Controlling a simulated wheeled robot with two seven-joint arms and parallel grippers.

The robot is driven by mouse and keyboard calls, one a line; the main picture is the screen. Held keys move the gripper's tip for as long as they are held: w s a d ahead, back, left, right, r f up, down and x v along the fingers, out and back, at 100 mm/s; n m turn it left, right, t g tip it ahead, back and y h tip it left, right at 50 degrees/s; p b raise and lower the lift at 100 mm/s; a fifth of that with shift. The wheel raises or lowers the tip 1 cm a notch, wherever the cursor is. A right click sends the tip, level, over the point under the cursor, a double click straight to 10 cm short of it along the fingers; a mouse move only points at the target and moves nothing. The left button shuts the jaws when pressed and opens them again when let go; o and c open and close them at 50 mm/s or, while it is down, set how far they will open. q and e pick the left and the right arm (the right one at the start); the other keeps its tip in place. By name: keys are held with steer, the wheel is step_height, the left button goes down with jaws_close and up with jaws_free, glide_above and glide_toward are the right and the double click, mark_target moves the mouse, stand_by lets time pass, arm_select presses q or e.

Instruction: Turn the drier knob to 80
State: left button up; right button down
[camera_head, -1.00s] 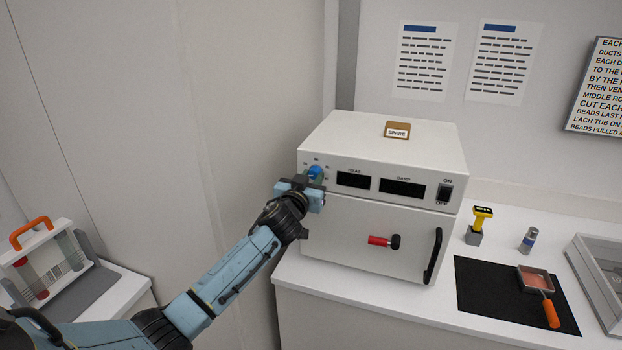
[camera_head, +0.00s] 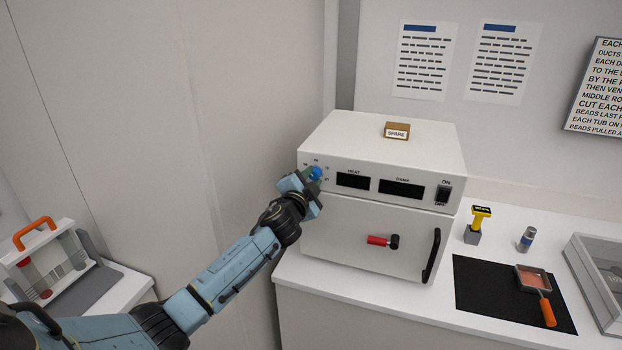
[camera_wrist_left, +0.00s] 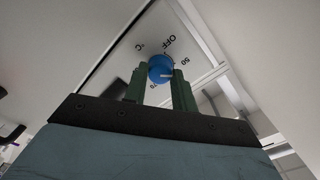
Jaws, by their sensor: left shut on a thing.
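The drier (camera_head: 385,150) is a white box on the counter. Its blue knob (camera_head: 316,173) is at the left end of the front panel. My left gripper (camera_head: 308,179) is shut on the knob, with its body tilted. In the left wrist view, the green fingers stand on either side of the knob (camera_wrist_left: 159,68). The knob's short white mark points right and slightly down in that view, on the side of the 50 label. OFF, 50 and part of what looks like 70 show around it; an 80 label cannot be made out. My right gripper is out of view.
The HEAT display (camera_head: 353,181) and the DAMP display (camera_head: 401,188) are dark. A power switch (camera_head: 444,194), a red-handled latch (camera_head: 381,240) and a black door handle (camera_head: 432,256) are to the right. A SPARE block (camera_head: 397,130) sits on top. A wall stands close on the left.

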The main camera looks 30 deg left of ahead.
arm_select(q)
steer(key=m, duration=0.3)
steer(key=shift+m, duration=0.4)
steer(key=m, duration=0.4)
steer(key=shift+m, duration=0.3)
steer(key=m, duration=1.1)
steer(key=shift+m, duration=0.4)
steer(key=m, duration=0.4)
steer(key=shift+m, duration=0.3)
steer(key=m, duration=0.4)
steer(key=shift+m, duration=2.1)
